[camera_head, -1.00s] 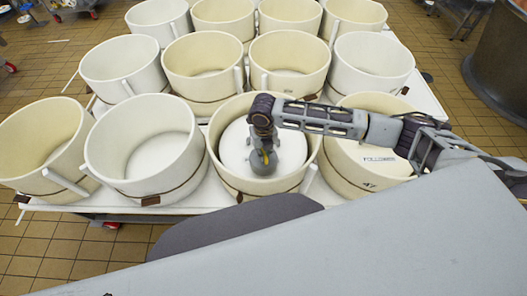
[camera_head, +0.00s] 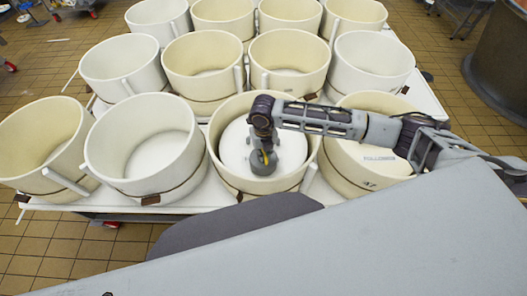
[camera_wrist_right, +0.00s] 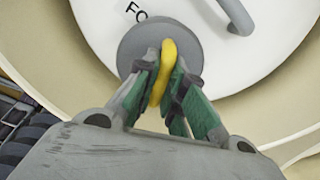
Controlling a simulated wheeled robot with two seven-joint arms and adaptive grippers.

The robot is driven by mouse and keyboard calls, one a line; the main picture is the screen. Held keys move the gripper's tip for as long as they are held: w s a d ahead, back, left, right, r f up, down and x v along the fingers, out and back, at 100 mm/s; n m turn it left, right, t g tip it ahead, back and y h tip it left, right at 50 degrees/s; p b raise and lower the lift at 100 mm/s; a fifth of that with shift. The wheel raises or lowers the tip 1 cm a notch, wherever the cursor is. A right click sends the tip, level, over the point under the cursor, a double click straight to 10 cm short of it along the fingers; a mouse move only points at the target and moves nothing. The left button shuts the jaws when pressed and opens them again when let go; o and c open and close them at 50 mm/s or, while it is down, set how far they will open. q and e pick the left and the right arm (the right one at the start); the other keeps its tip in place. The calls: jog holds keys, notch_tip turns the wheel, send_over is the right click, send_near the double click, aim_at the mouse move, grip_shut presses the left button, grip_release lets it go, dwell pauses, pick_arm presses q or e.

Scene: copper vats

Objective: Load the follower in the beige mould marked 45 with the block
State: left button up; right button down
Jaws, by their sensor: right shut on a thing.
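The block is a round grey weight (camera_head: 262,170) with a yellow handle; it also shows in the wrist view (camera_wrist_right: 133,45). My right gripper (camera_head: 263,150) is shut on the yellow handle (camera_wrist_right: 168,48), pointing down inside a beige mould (camera_head: 214,132). The block is over the white follower (camera_head: 294,150) within that mould. I cannot tell whether it touches the follower. Part of the follower's lettering and a grey handle (camera_wrist_right: 235,15) show in the wrist view. This mould's number is not legible. My left gripper is out of view.
The mould to the right (camera_head: 340,178) is marked 47 and holds a follower. A white mould (camera_head: 95,155) stands close on the left. Several more moulds fill the white table (camera_head: 225,203) behind, with little room between. A copper vat (camera_head: 500,70) stands at the far right.

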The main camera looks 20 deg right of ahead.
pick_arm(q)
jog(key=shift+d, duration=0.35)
pick_arm(e)
jog(key=shift+w+f, duration=0.1)
jog(key=shift+f, duration=0.15)
dwell(0.5)
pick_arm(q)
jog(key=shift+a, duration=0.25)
pick_arm(e)
jog(key=c, duration=1.4)
grip_release()
jog(key=shift+f, duration=0.1)
jog(key=shift+c, duration=0.2)
jog(key=shift+f, duration=0.15)
jog(key=shift+r+p, duration=1.3)
pick_arm(q)
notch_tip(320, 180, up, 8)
jog(key=p, duration=0.5)
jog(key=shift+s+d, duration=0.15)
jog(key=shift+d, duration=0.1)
pick_arm(e)
jog(key=shift+r, duration=2.35)
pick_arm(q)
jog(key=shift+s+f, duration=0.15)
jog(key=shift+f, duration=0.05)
pick_arm(e)
jog(key=shift+s+f, duration=0.1)
jog(key=shift+s, duration=0.15)
